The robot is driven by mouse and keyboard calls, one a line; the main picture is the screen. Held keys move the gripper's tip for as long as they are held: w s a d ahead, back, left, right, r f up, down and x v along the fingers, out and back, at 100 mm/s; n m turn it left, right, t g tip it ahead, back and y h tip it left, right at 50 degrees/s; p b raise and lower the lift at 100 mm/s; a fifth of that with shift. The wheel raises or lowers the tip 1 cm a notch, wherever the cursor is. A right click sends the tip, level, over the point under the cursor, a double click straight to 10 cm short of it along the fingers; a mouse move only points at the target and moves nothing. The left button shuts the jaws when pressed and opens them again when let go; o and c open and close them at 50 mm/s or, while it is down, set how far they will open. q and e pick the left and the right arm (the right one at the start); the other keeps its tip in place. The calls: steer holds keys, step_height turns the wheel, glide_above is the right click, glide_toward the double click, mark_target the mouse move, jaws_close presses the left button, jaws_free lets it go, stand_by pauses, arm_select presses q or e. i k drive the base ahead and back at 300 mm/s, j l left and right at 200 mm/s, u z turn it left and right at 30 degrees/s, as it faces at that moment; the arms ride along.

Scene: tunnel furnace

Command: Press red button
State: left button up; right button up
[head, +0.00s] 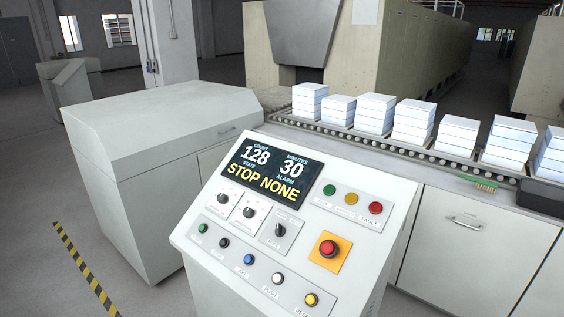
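A slanted white control panel (205,238) stands in front of me in the head view. A red mushroom button (328,248) sits on a yellow-orange square plate (339,260) at the panel's right side. A dark display (262,171) reads COUNT 128, MINUTES 30, STOP, NONE. A lower row holds several small buttons, including green, black, blue, white and yellow (311,299). Knobs (249,212) sit between display and row. Neither of my grippers shows.
A roller conveyor (400,150) behind the panel carries several stacks of white blocks (413,120). A green-bristled brush (478,183) lies by its edge. A grey cabinet (150,130) stands at left. Yellow-black floor tape (85,268) marks the left floor, which is clear.

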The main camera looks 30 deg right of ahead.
mark_target(327, 248)
steer(key=i+j+z, duration=0.15)
steer(key=z, duration=0.25)
steer(key=i+j+z, duration=0.1)
steer(key=j+z, duration=0.35)
steer(key=i+j+z, duration=0.1)
steer(key=z, duration=0.3)
steer(key=j+z, duration=0.85)
steer(key=k+j+z, duration=0.1)
steer(key=j+z, duration=0.15)
steer(key=j, duration=0.15)
